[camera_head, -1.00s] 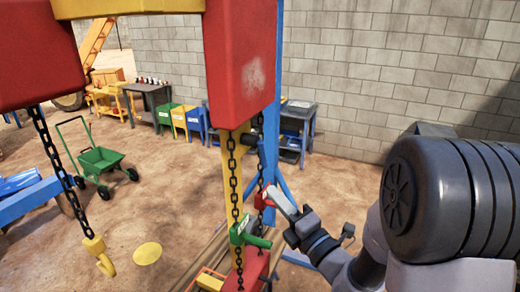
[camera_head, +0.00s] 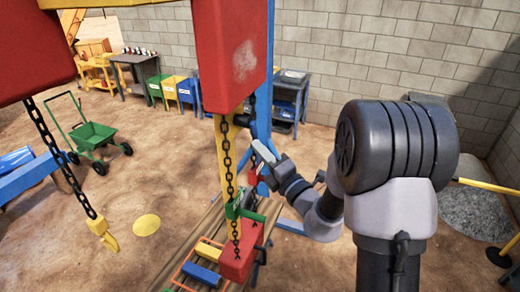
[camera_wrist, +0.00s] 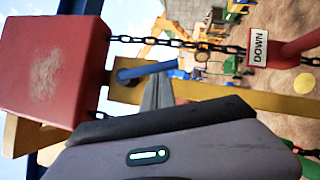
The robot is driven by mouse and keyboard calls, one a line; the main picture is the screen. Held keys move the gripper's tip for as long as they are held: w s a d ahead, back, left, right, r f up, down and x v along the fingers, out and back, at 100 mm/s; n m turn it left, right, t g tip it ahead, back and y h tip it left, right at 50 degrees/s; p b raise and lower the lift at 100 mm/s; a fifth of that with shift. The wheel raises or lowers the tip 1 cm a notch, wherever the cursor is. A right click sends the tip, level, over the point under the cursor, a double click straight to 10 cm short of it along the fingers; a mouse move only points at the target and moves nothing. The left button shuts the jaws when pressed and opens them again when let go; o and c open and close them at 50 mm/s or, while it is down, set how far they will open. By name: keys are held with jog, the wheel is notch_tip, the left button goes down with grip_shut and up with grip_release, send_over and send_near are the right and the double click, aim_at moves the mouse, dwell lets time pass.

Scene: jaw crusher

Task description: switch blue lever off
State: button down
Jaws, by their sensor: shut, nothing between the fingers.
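The blue lever (camera_head: 243,120) sticks out from the yellow post (camera_head: 222,150) just below the red hoist block. In the wrist view the blue lever (camera_wrist: 147,69) lies just beyond my fingertips. My gripper (camera_head: 262,149) is shut and empty, a little below and to the right of the blue lever in the head view. In the wrist view my gripper (camera_wrist: 157,92) points at the lever; I cannot tell whether they touch. A red lever (camera_head: 254,173) and a green lever (camera_head: 243,208) sit lower on the post.
A chain (camera_head: 227,160) hangs in front of the post. The red block (camera_head: 232,55) is above. A "DOWN" label (camera_wrist: 259,47) shows by the red lever in the wrist view. A red box (camera_head: 240,262) hangs below.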

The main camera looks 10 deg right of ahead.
jog(key=shift+d+f, duration=0.1)
jog(key=shift+f, duration=0.05)
jog(key=shift+w+n+b, duration=0.15)
jog(key=shift+n+b, duration=0.25)
jog(key=shift+b, duration=0.35)
